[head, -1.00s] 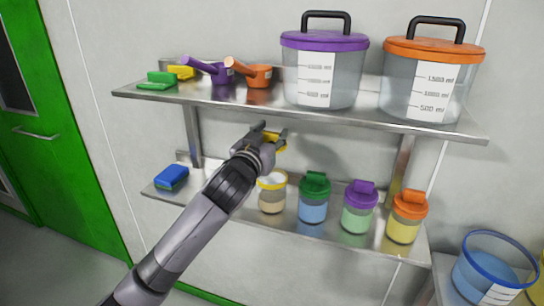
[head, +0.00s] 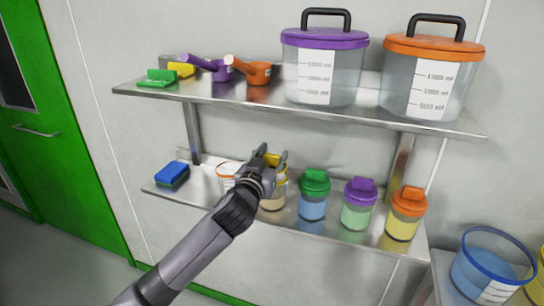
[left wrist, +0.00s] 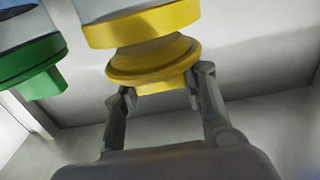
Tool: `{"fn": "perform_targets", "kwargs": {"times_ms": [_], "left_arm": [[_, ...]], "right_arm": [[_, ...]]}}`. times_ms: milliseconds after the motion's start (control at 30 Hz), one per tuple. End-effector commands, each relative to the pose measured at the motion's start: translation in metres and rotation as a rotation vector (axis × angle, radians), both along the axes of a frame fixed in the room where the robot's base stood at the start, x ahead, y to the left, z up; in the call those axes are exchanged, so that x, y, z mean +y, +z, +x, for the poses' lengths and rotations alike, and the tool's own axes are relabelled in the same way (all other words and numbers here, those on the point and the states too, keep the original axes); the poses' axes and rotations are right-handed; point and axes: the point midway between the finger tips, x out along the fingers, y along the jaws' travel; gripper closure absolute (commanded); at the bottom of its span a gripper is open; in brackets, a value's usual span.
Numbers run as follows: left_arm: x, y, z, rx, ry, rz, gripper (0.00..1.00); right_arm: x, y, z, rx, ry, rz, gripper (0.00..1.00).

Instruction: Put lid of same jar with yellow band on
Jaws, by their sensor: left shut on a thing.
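My left gripper (head: 266,172) is shut on the yellow lid (head: 271,158), which also shows between the fingers in the left wrist view (left wrist: 153,62). The jar with the yellow band (head: 272,203) stands on the lower shelf, partly hidden behind my gripper. In the left wrist view, which looks upside down, the jar's yellow band (left wrist: 145,23) is right against the lid's edge. The lid looks slightly tilted to the band there. I cannot tell whether they touch. My right gripper is not in view.
Green-lidded (head: 313,197), purple-lidded (head: 358,205) and orange-lidded (head: 405,214) jars stand to the right. The upper shelf (head: 270,108) overhangs. A blue sponge (head: 172,175) lies at the left.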

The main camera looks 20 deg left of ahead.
Motion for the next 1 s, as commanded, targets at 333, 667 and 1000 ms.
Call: {"fn": "perform_targets", "kwargs": {"times_ms": [333,667,1000], "left_arm": [[-0.0001,-0.0094,0.0000,0.000,0.000,0.001,0.86],[0.0001,-0.0091,0.0000,0.000,0.000,0.001,0.43],[0.0002,-0.0063,0.0000,0.000,0.001,0.001,0.42]], "right_arm": [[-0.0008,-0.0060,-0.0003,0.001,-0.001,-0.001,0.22],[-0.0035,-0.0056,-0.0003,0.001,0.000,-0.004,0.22],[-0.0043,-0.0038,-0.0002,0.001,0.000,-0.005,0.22]]}}
